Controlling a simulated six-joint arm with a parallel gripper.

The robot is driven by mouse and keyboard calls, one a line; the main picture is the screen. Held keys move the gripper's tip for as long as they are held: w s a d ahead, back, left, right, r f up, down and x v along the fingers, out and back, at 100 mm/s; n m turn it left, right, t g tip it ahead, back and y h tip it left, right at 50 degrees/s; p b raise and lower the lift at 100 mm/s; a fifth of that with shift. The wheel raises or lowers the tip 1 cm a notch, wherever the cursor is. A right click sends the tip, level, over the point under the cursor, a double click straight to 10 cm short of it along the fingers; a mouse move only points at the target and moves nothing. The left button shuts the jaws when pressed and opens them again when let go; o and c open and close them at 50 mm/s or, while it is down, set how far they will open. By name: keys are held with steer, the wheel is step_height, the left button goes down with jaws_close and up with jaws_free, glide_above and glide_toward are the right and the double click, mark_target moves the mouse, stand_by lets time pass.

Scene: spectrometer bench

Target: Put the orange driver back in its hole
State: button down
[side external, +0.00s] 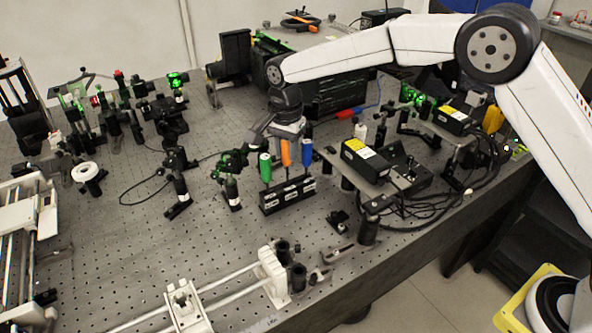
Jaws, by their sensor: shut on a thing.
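The orange driver (285,153) is upright below my gripper (285,138), which is shut on the top of its handle. It is over the middle of the black driver holder (289,199). Its shaft points down at the holder's top; I cannot tell whether the tip is in a hole or just above it. The green driver (265,168) stands in the holder to the left, and the blue driver (307,153) stands to the right. The gripper's fingers are small and partly hidden by the wrist.
Optical mounts on posts (178,185) stand left of the holder. A raised plate with a yellow-labelled black box (366,160) is close on the right. A large black box (335,90) stands behind.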

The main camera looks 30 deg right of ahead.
steer(key=shift+f, duration=1.3)
stand_by(0.4)
steer(key=shift+c, duration=1.7)
jaws_free()
steer(key=shift+r, duration=3.95)
steer(key=shift+d, duration=0.1)
